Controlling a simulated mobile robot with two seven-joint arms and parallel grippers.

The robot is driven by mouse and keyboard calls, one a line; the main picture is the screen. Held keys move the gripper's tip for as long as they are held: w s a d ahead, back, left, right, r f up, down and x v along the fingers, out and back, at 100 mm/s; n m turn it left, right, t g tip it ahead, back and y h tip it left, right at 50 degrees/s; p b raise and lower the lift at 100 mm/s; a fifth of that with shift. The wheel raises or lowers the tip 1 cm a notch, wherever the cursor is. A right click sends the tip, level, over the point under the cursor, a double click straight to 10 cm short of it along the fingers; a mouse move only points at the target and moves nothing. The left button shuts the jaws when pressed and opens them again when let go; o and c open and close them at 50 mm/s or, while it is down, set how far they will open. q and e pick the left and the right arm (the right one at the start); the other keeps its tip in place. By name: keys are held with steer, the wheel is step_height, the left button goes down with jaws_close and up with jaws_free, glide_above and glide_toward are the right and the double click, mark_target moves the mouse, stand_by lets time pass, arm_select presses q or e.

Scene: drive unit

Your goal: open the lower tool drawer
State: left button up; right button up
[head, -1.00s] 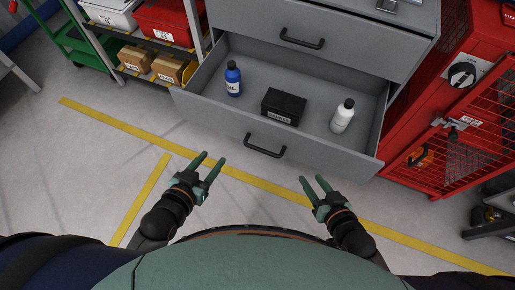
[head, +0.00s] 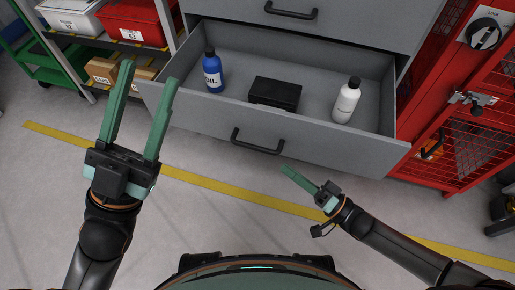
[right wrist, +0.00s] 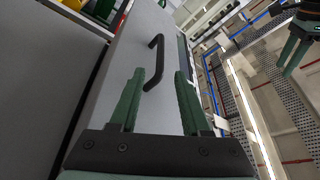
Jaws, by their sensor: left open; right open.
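The lower tool drawer (head: 330,150) is grey and stands pulled out, its inside visible. It holds a blue oil bottle (head: 213,74), a black box (head: 274,94) and a white bottle (head: 347,100). Its black bar handle (head: 257,142) is on the front face. My right gripper (head: 286,170) is just below and right of the handle, apart from it in the head view. In the right wrist view a black handle (right wrist: 151,62) shows between and beyond its open, empty fingers (right wrist: 159,74). My left gripper (head: 148,70) is open and empty, raised by the drawer's left corner.
A closed upper drawer with a handle (head: 291,13) is above. A red mesh cabinet (head: 455,150) stands close on the right. A shelf with boxes and bins (head: 130,30) is on the left. Floor with a yellow line (head: 215,184) is clear in front.

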mark_target(258, 147)
steer(key=b+x, duration=0.1)
steer(key=x, duration=0.9)
steer(key=shift+w+a+b, duration=0.15)
steer(key=shift+b, duration=0.25)
jaws_close()
stand_by(0.8)
